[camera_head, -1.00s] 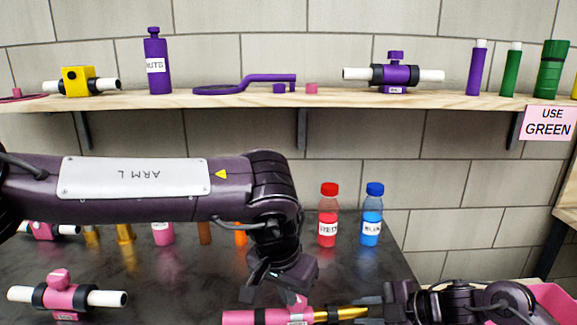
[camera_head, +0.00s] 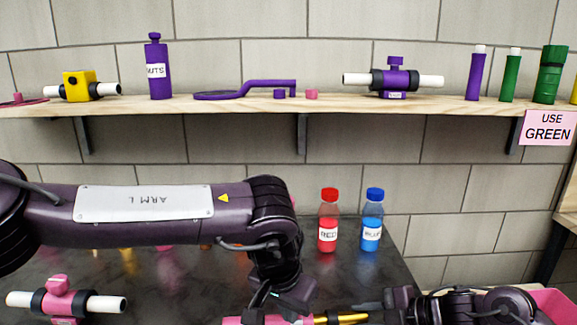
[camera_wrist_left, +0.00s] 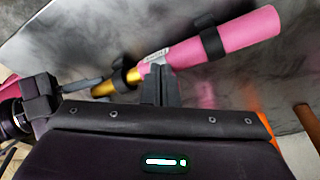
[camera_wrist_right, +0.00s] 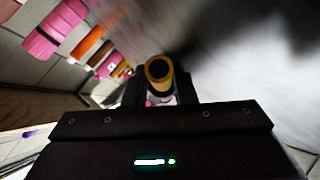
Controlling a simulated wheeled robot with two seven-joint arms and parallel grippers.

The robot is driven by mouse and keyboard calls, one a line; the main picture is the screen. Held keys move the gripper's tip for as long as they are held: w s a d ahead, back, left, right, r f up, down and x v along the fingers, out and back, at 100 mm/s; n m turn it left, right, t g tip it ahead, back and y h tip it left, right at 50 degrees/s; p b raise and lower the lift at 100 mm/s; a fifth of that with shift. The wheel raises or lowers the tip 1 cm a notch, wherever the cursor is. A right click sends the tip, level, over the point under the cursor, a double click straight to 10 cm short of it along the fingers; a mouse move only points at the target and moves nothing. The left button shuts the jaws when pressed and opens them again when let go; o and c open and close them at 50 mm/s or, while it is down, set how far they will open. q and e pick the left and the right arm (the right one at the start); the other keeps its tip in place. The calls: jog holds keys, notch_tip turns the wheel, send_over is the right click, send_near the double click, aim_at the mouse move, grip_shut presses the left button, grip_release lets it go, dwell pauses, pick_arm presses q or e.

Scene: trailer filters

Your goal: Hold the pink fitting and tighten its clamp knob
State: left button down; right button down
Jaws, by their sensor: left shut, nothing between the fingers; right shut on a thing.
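A pink fitting (camera_head: 236,321) with black bands and a gold end (camera_head: 345,319) lies low in the head view, partly cut off by the bottom edge. In the left wrist view the fitting (camera_wrist_left: 240,35) runs diagonally, with a pale label. My right gripper (camera_head: 376,311) is shut on the gold end, which also shows between its fingers in the right wrist view (camera_wrist_right: 158,70). My left gripper (camera_head: 287,316) is shut and empty over the fitting's middle. In the left wrist view its fingertips (camera_wrist_left: 158,72) are beside the label; I cannot tell whether they touch. The clamp knob is hidden.
Another pink fitting (camera_head: 65,302) with white pipe ends stands at the left. Red (camera_head: 328,222) and blue (camera_head: 371,222) bottles stand behind on the dark table. A wooden shelf (camera_head: 340,104) above holds several tools. A pink bin (camera_head: 560,300) is at the right.

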pick_arm(q)
jog(key=shift+w, duration=0.25)
jog(key=shift+w+a, duration=0.35)
jog(key=shift+a, duration=0.1)
dwell(0.8)
jog(key=shift+s+a, duration=0.1)
jog(key=shift+s, duration=0.05)
notch_tip(320, 180, up, 6)
jog(key=shift+s+a, duration=0.2)
jog(key=shift+s, duration=0.05)
dwell(0.6)
jog(key=s+x, duration=0.1)
jog(key=x, duration=0.5)
jog(key=shift+s+d, duration=0.25)
jog(key=shift+s, duration=0.05)
dwell(0.3)
